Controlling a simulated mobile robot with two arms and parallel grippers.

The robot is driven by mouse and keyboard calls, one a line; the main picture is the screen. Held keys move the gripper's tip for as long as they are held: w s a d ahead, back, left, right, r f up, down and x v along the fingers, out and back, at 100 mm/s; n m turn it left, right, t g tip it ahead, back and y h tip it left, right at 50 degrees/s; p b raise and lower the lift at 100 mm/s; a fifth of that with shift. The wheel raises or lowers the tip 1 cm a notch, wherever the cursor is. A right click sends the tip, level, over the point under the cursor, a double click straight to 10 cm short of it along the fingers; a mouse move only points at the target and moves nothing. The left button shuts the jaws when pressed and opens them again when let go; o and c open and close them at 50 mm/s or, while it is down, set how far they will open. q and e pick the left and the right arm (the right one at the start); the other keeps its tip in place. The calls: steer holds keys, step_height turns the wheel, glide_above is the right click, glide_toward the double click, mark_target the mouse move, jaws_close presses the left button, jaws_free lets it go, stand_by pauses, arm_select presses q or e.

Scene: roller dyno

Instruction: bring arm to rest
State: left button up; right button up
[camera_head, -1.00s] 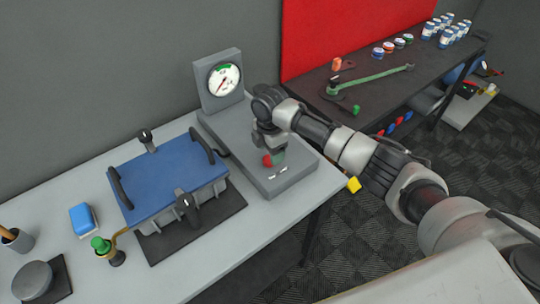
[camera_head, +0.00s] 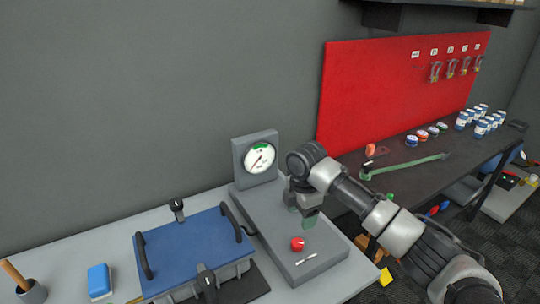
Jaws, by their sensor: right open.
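My right arm comes in from the lower right, and its gripper (camera_head: 304,212) hangs over the grey gauge unit. The gripper is open and empty, just behind a red knob (camera_head: 297,244) and apart from it. The grey unit (camera_head: 272,222) lies on the light table and carries an upright round gauge (camera_head: 260,158) with a green zone. My left gripper is not in view.
A blue-lidded box (camera_head: 190,250) with black handles and clamps stands left of the unit. A blue block (camera_head: 99,281) is farther left. A dark bench (camera_head: 440,150) with a green wrench (camera_head: 408,166) and several cans is at the right, before a red board (camera_head: 390,90).

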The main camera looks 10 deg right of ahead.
steer(key=s+a+f+m+y, duration=0.1)
steer(key=s+a+f+m, duration=0.1)
steer(key=s, duration=0.3)
steer(key=s+a+f+m, duration=0.2)
steer(key=s+f, duration=0.3)
steer(key=s+a+f+m+t+y, duration=0.1)
steer(key=s+a+f+m, duration=0.1)
steer(key=s+a+f, duration=0.1)
steer(key=shift+s+f+y, duration=0.15)
steer(key=shift+s+f, duration=0.2)
steer(key=shift+s, duration=0.35)
steer(key=shift+s+f+y, duration=0.15)
steer(key=shift+s+f, duration=0.2)
steer(key=shift+s, duration=0.3)
steer(key=s+d+m+t+h, duration=0.1)
steer(key=s+d+m, duration=0.4)
steer(key=s+m, duration=0.3)
steer(key=s+d+m+t+h, duration=0.15)
steer(key=s+d+m, duration=0.35)
steer(key=s, duration=0.6)
step_height(320, 180, down, 24)
steer(key=r+g, duration=0.1)
steer(key=s+d+f+g, duration=0.1)
steer(key=s+d+f, duration=0.2)
steer(key=s+f, duration=1.4)
steer(key=shift+f+n, duration=0.3)
steer(key=shift+f, duration=0.15)
steer(key=shift+g, duration=0.25)
